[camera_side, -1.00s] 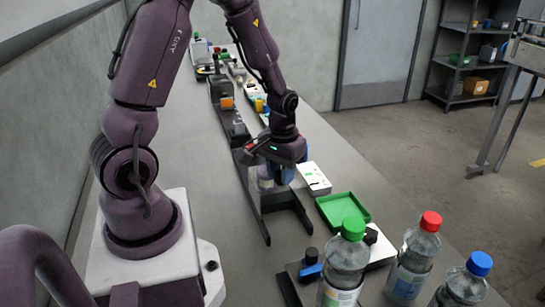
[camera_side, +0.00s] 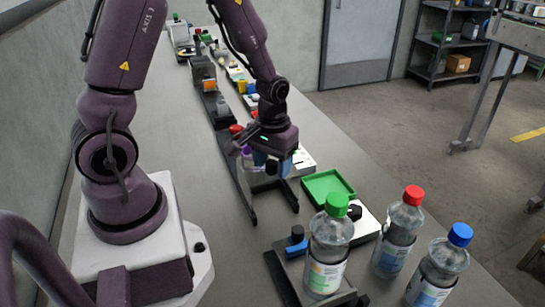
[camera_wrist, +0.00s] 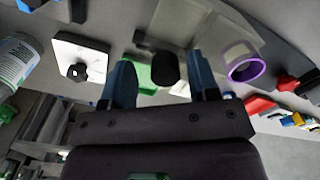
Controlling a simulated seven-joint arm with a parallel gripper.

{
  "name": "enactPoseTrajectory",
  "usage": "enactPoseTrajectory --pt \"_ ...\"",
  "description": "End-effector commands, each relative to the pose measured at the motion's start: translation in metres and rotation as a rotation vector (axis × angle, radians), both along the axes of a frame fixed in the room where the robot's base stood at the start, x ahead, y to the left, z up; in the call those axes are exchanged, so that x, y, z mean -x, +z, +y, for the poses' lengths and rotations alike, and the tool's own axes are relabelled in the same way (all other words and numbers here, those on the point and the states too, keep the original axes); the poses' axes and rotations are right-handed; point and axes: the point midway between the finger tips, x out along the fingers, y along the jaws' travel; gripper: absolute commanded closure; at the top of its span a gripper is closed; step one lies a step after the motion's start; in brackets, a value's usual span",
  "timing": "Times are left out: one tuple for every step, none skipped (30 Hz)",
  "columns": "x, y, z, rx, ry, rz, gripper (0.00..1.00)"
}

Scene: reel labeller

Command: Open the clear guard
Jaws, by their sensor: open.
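My gripper (camera_side: 272,166) is low over the dark labeller frame (camera_side: 247,196) in the side view. Its two blue fingers are apart in the wrist view (camera_wrist: 162,84). A rounded black knob (camera_wrist: 166,68) appears between the fingers there; I cannot tell whether they touch it. A pale see-through panel (camera_wrist: 184,22) behind the knob looks like the clear guard; its edges are hard to make out. In the side view the guard is mostly hidden by my gripper.
A green tray (camera_side: 327,186) is right of the labeller. Bottles with green (camera_side: 329,251), red (camera_side: 398,232) and blue (camera_side: 437,272) caps stand at the front right. A white block with a black knob (camera_wrist: 80,60) is left in the wrist view. Bare bench lies left of the labeller.

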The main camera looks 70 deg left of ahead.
Motion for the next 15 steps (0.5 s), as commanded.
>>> enactPoseTrajectory --pt "0.0 0.002 0.0 -0.001 0.0 -0.002 0.45" --pt "-0.001 0.004 0.001 -0.002 0.0 -0.002 0.45" --pt "-0.001 0.007 0.001 -0.001 0.0 -0.004 0.45" --pt "-0.001 0.01 0.001 -0.002 0.0 -0.005 0.45" --pt "-0.001 0.015 0.001 -0.002 0.0 -0.005 0.45" --pt "-0.001 0.021 0.001 -0.003 0.0 -0.006 0.45" --pt "-0.001 0.027 0.001 -0.003 0.0 -0.008 0.45" --pt "-0.001 0.033 0.001 -0.003 0.0 -0.008 0.45" --pt "-0.001 0.042 0.001 -0.003 0.0 -0.009 0.45" --pt "-0.001 0.05 0.001 -0.003 0.0 -0.01 0.45" --pt "-0.001 0.057 0.001 -0.003 0.0 -0.01 0.45" --pt "-0.002 0.066 0.001 -0.003 0.0 -0.01 0.45" --pt "-0.002 0.073 0.001 -0.003 -0.001 -0.01 0.45" --pt "-0.001 0.08 0.0 -0.003 -0.001 -0.008 0.45" --pt "-0.001 0.088 0.0 -0.003 -0.001 -0.008 0.45"
